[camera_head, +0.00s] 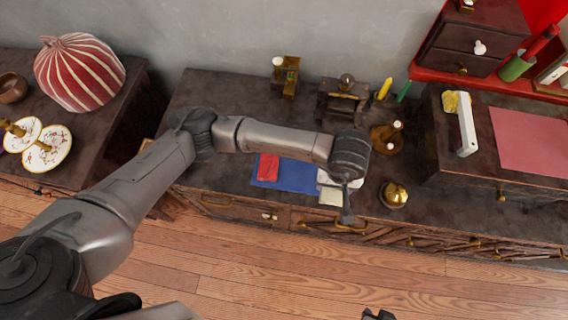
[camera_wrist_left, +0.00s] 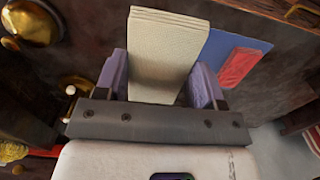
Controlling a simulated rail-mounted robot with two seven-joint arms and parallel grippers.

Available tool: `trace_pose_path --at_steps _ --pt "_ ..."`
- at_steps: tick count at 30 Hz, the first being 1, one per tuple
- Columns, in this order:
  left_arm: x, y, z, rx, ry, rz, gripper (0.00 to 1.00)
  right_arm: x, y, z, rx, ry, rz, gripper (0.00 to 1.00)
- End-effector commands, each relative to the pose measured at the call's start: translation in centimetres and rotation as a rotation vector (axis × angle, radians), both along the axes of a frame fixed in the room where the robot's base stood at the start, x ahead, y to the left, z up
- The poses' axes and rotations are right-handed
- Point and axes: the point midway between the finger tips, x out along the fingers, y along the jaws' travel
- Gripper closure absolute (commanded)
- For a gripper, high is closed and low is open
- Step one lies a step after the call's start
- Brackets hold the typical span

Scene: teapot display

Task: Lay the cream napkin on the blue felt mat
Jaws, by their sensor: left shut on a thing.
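The cream napkin (camera_head: 330,196) is a folded, layered strip. My left gripper (camera_head: 345,210) is shut on it; in the left wrist view the napkin (camera_wrist_left: 165,50) stands out between the two fingers (camera_wrist_left: 160,82). The blue felt mat (camera_head: 297,177) lies on the dark desk, just left of the napkin in the head view and partly hidden by my arm. In the left wrist view the mat (camera_wrist_left: 232,48) is partly behind the napkin. Whether the napkin touches the desk cannot be told. A dark tip at the head view's bottom edge may be my right gripper (camera_head: 378,315).
A folded red cloth (camera_head: 268,168) lies on the mat's left part. A brass bell (camera_head: 394,194) stands right of the napkin, near the desk's front edge. A wooden stand with a white knob (camera_head: 388,138) is behind it. Bare desk lies left of the mat.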

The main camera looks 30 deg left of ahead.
Motion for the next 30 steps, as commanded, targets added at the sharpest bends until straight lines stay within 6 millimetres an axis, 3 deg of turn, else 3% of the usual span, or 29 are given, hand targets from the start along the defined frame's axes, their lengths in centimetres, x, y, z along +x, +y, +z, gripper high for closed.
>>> trace_pose_path --at_steps 9,15,26,30 --pt "1.8 6.2 -4.1 0.002 0.002 -0.001 0.60 0.0 0.1 -1.4 0.003 -0.002 -0.001 0.68" --pt "2.8 9.1 -5.8 0.002 0.000 -0.004 0.60 0.1 0.1 -2.0 0.003 -0.001 -0.001 0.68" --pt "3.2 10.5 -7.0 0.001 0.000 -0.006 0.60 0.0 0.0 -2.3 -0.002 -0.001 0.001 0.68" --pt "3.1 10.4 -8.6 0.000 0.002 -0.007 0.60 0.0 -0.1 -2.9 -0.005 -0.001 0.003 0.68"
